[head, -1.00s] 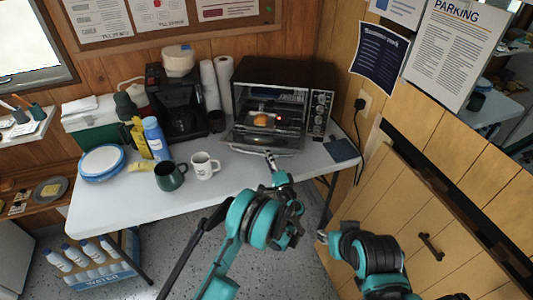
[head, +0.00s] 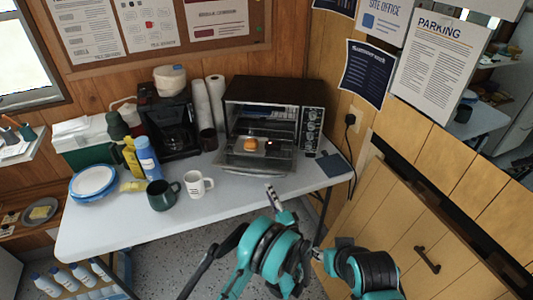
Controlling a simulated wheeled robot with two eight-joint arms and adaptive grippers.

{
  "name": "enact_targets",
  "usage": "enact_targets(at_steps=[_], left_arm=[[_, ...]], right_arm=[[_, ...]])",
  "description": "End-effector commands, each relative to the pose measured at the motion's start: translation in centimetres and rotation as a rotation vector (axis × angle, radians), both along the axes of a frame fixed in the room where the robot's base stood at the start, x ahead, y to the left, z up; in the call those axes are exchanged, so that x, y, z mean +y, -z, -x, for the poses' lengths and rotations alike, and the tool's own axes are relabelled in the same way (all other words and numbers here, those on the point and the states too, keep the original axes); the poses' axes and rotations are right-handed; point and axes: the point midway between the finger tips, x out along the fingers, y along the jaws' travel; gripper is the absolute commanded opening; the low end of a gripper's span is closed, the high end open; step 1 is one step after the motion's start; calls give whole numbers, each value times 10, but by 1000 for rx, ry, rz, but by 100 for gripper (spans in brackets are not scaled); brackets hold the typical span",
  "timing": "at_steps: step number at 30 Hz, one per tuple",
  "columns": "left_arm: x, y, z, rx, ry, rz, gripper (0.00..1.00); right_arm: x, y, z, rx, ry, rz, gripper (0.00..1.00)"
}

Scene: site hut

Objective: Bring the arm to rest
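My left gripper (head: 271,190) is beside the table's front edge, in front of the toaster oven. Its narrow fingertips point up toward the oven, with nothing seen between them, and I cannot tell whether they are parted. The black toaster oven (head: 276,90) stands on the table with its glass door (head: 256,163) folded down. An orange-brown bun-like item (head: 250,144) sits on a tray at the oven's opening. My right gripper (head: 317,254) shows only as a small part beside its teal and black wrist at the lower middle right; its fingers are not clear.
The white table (head: 112,221) holds a dark green mug (head: 162,194), a white mug (head: 197,184), plates (head: 93,181), bottles and a coffee maker (head: 174,124). A wooden cabinet (head: 400,225) stands close on the right.

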Motion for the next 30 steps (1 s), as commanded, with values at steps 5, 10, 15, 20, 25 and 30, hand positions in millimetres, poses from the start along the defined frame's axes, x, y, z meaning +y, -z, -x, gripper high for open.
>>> enact_targets(at_steps=[5, 10, 15, 20, 25, 30], left_arm=[[5, -4, -3, 10, -7, 11, 35], [38, -33, -15, 88, -56, 101, 35], [95, -73, -16, 213, -132, 268, 35], [145, -104, 6, 318, -195, 436, 35], [192, -129, 49, 414, -255, 627, 35], [225, -143, 108, 492, -306, 827, 35]], right_arm=[[0, 0, 0, 0, 0, 0, 40], [0, 0, 0, 0, 0, 0, 40], [0, 0, 0, 0, 0, 0, 40], [0, 0, 0, 0, 0, 0, 40], [0, 0, 0, 0, 0, 0, 40], [0, 0, 0, 0, 0, 0, 40]])
